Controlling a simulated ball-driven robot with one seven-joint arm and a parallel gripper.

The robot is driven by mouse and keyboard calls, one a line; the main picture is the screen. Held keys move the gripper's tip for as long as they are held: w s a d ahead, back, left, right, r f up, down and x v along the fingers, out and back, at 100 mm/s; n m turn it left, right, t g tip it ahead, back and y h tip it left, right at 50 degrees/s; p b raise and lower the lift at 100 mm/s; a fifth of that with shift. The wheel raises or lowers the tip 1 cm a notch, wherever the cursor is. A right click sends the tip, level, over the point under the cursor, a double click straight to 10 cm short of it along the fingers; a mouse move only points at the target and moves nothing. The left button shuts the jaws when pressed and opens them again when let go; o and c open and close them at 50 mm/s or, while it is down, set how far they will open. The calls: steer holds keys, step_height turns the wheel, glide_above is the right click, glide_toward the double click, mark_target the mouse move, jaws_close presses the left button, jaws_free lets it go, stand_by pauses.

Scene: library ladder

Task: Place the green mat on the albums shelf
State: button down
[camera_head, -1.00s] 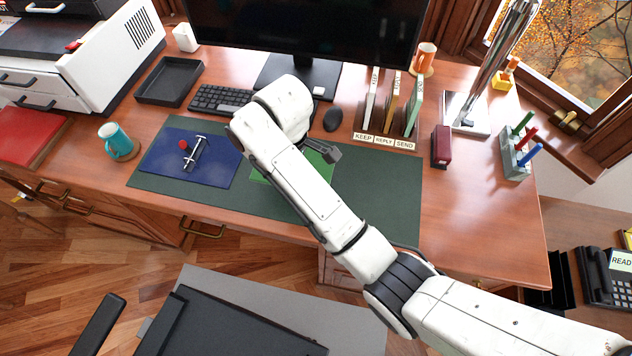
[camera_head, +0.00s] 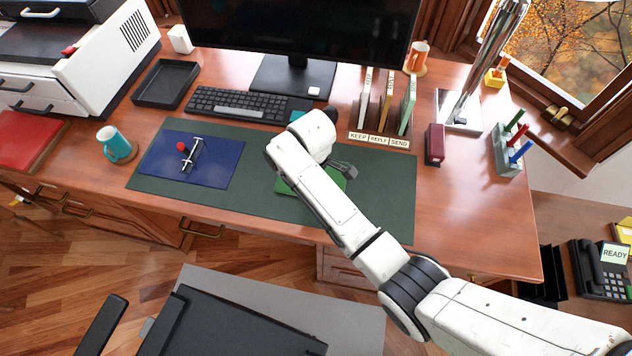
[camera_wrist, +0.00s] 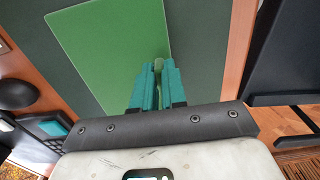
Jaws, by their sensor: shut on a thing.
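The green mat (camera_head: 288,184) is a bright, flat green sheet over the dark green desk pad (camera_head: 235,205). My arm covers its middle in the head view. It fills much of the upper left of the wrist view (camera_wrist: 105,45). My gripper (camera_wrist: 158,66) has its teal fingers close together at the mat's near edge, with a small greenish piece of it between the tips. The fingers are hidden in the head view. I cannot tell how far the mat is off the pad. I see no albums shelf.
A blue folder (camera_head: 220,165) with a metal tool lies on the pad's left. A keyboard (camera_head: 235,104), a monitor and a letter sorter (camera_head: 380,138) stand behind. A chair (camera_head: 230,320) stands in front.

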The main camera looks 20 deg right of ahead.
steer(key=shift+f, duration=0.1)
steer(key=shift+f, duration=0.15)
steer(key=c, duration=1.2)
jaws_free()
step_height(320, 180, up, 13)
steer(key=shift+f+p, duration=0.2)
steer(key=shift+p, duration=0.3)
